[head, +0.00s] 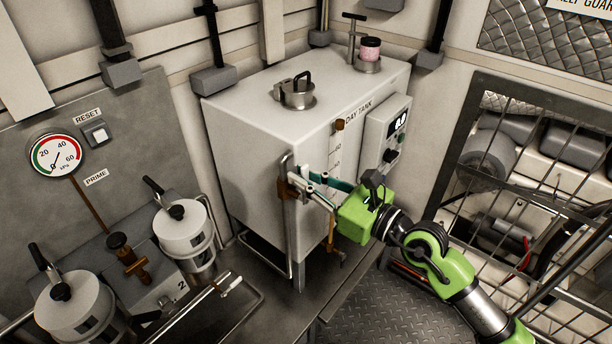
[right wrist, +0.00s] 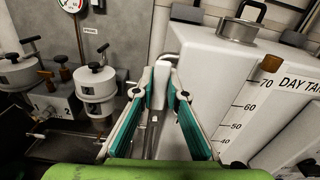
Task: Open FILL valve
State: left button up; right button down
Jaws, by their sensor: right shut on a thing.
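My right gripper (head: 302,184) reaches in from the right, in front of the near corner of the white day tank (head: 245,140). Its fingers are shut on a pale upright lever (right wrist: 157,100), seen between the fingertips (right wrist: 157,88) in the right wrist view. In the head view the fingers partly hide the lever's top. No FILL label is legible, so I cannot tell which fitting is the FILL valve. A brass-coloured fitting (head: 335,256) sits low beside the tank, partly behind my gripper. My left gripper is not in view.
A pressure gauge (head: 55,155) hangs on the grey panel. A control box (head: 385,135) is on the tank. A wire cage (head: 530,200) stands right of my arm.

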jog(key=shift+s+a+f, duration=0.15)
jog(key=shift+s+a, duration=0.05)
jog(key=c, duration=2)
grip_release()
jog(key=shift+s, duration=0.15)
jog(key=v, duration=1.2)
